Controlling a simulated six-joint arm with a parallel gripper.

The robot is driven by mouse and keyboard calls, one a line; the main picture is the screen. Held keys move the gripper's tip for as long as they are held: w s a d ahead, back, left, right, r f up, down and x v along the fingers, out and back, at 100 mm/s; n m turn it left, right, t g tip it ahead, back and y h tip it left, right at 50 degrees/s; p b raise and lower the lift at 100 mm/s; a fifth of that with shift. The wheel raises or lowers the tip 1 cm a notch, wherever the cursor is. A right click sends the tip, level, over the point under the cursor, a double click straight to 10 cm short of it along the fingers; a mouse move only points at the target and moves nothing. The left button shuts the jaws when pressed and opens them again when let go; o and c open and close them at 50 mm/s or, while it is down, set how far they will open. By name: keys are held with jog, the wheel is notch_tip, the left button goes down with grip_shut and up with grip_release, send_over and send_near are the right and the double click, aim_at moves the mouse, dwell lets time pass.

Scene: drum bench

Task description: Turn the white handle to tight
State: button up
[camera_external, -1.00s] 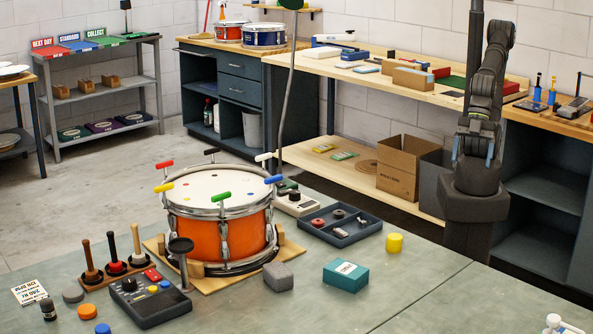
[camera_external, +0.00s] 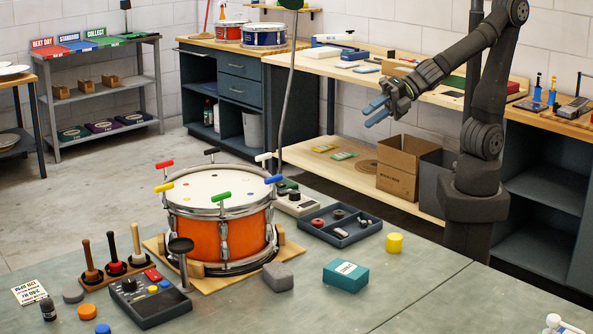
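The orange drum (camera_external: 197,237) stands on a wooden base on the bench, with several coloured T-handles around its rim. The white handle (camera_external: 265,157) is at the rim's back right, between the black handle (camera_external: 211,151) and the blue handle (camera_external: 273,179). Red, yellow and green handles stand at the other rim points. My gripper (camera_external: 371,114) is in the air to the right of and above the drum, well apart from the white handle. Its blue-tipped fingers are spread with nothing between them.
A parts tray (camera_external: 342,240), a teal box (camera_external: 345,275), a grey block (camera_external: 278,276) and a control box (camera_external: 150,302) surround the drum.

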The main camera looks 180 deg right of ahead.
jog(key=s+d+n+t, duration=0.1)
jog(key=d+n+t, duration=0.1)
jog(key=d+n, duration=0.8)
jog(key=n+y, duration=0.2)
jog(key=n, duration=0.5)
send_near(259, 161)
jog(key=shift+t+h, duration=0.3)
jog(key=shift+t, duration=0.2)
jog(key=x, duration=0.6)
jog(key=f+x, duration=0.1)
jog(key=x, duration=0.2)
jog(key=shift+s+d+f, duration=0.15)
jog(key=shift+s+d, duration=0.05)
jog(key=shift+d, duration=0.15)
grip_shut()
